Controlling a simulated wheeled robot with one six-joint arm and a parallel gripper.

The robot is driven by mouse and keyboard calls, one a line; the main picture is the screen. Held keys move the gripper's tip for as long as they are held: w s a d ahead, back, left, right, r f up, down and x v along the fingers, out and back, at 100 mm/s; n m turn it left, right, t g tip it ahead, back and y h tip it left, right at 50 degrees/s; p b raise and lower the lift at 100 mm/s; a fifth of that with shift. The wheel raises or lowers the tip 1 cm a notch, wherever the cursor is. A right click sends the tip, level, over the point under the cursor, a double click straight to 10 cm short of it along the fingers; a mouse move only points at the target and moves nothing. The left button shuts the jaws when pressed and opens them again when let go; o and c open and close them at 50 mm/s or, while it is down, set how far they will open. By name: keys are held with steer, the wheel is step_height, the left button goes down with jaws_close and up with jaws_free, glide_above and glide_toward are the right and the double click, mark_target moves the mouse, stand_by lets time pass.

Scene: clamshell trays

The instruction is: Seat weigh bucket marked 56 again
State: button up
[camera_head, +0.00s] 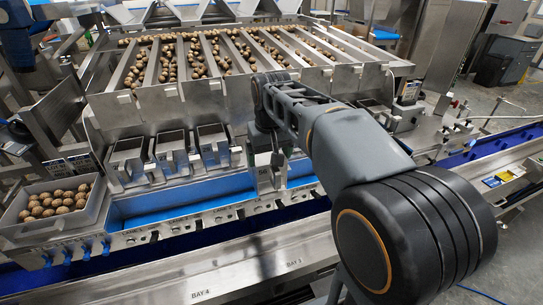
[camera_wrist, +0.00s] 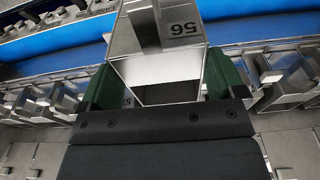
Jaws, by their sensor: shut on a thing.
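The weigh bucket marked 56 (camera_head: 264,181) is a shiny metal box in front of the machine, above the blue belt. In the wrist view the same bucket (camera_wrist: 168,72) is between my gripper's green-padded fingers (camera_wrist: 165,85), its number upside down and its open mouth facing the camera. My gripper (camera_head: 267,143) is shut on the bucket; in the head view my arm partly hides the grip. The bucket's hanger and the place behind it are mostly hidden, so I cannot tell whether it touches the machine.
Several metal buckets (camera_head: 127,162) hang in a row to the left. Lanes of walnuts (camera_head: 200,58) slope above them. A grey crate of walnuts (camera_head: 50,222) stands at the left. The blue belt (camera_head: 170,204) runs below, with a lane-labelled metal rail in front.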

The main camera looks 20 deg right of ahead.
steer(key=w+f+p, duration=0.1)
steer(key=w+p, duration=0.8)
steer(key=w, duration=0.8)
steer(key=shift+w, duration=0.15)
stand_by(0.8)
steer(key=shift+f, duration=0.5)
stand_by(0.6)
steer(key=o, duration=1.3)
step_height(320, 180, up, 13)
steer(key=s, duration=0.2)
step_height(320, 180, down, 5)
steer(key=s+f+t, duration=0.1)
steer(key=s+f, duration=0.1)
steer(key=s, duration=1.2)
steer(key=s+f+t, duration=0.2)
steer(key=s, duration=1.3)
steer(key=shift+s+f, duration=0.15)
steer(key=shift+s, duration=0.1)
